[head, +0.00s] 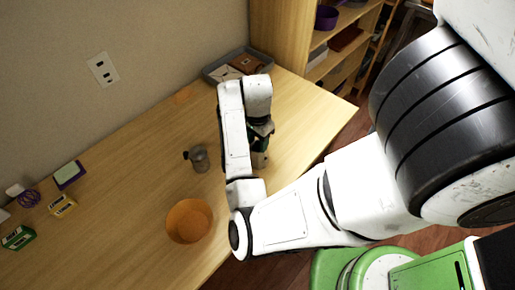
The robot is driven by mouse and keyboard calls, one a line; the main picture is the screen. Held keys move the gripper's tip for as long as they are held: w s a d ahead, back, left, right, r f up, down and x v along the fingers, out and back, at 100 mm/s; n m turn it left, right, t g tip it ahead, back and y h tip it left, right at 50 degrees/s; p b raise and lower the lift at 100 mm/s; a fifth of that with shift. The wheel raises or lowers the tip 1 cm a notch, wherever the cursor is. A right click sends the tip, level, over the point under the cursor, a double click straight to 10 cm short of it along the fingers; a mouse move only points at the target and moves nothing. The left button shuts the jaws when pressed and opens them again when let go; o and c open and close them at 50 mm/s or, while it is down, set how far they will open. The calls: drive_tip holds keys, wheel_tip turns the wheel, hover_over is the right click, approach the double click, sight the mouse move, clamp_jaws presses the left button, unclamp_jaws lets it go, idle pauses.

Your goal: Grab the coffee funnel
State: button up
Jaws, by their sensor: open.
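A small grey, see-through cup-like thing with a dark knob or handle on its left side, which looks like the coffee funnel (200,160), stands on the wooden table (130,190). My gripper (259,158) points down over the table to the right of it, apart from it, with part of my arm between them in the picture. The gripper is open, though its fingers are small, dark and partly hidden by my wrist. I cannot tell whether the pale shape at its tip is part of it or a thing behind.
An orange bowl (188,222) stands nearer the front edge. A grey tray (222,71) with flat items lies at the back by the wall. Small boxes (62,206) and a purple coil (29,198) lie at left. A wooden shelf (283,35) stands behind.

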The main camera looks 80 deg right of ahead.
drive_tip(key=shift+c, duration=0.5)
clamp_jaws()
